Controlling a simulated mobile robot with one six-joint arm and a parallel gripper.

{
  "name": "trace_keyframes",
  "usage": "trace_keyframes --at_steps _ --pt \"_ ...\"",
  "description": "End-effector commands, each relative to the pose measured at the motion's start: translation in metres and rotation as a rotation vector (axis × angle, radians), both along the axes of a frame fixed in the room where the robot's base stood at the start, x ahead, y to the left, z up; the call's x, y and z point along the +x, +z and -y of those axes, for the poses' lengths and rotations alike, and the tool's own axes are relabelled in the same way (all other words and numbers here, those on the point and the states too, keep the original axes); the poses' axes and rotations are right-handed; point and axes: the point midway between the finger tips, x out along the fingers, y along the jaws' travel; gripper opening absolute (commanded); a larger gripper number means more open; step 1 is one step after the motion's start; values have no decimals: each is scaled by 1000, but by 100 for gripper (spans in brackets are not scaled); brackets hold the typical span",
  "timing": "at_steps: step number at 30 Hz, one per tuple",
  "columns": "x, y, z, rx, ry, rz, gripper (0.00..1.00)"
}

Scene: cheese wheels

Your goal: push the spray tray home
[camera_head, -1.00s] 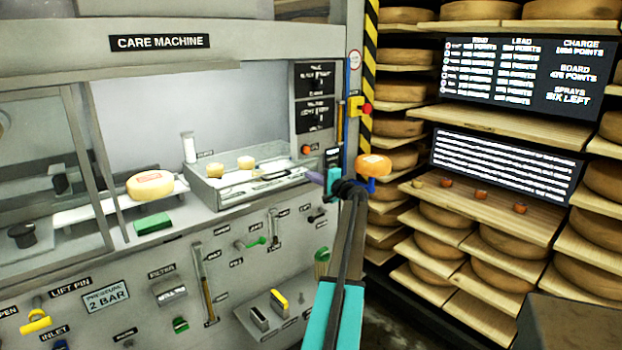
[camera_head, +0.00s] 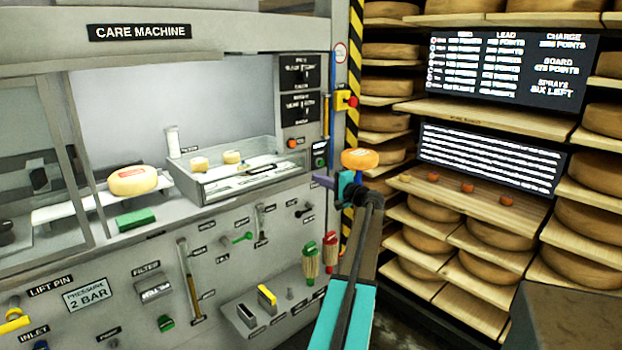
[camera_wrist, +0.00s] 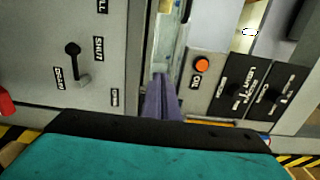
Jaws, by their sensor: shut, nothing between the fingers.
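The spray tray (camera_head: 238,186) is a shallow grey tray in the care machine's opening, with its front wall standing out at the machine's face. Two small pale cheeses and a dark-handled tool lie in it. My gripper (camera_head: 322,181) has purple fingers, closed together and empty, just right of the tray's right end. Whether they touch the tray I cannot tell. The tray is not clearly recognisable there.
A pale cheese wheel (camera_head: 133,180) sits on a white board at the left, behind a green block (camera_head: 135,219). An orange round thing (camera_head: 360,159) shows just beyond my gripper. Red and green brushes (camera_head: 330,250) stand below. Cheese shelves (camera_head: 480,205) fill the right.

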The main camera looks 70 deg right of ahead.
Motion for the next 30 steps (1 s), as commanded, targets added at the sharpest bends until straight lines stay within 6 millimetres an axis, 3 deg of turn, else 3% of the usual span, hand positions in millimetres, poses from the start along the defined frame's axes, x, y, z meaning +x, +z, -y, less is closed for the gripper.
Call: trace_keyframes --at_steps 7,30 --pt "-14 0 -8 0 1 0 0" --pt "-14 0 -8 0 2 0 0"
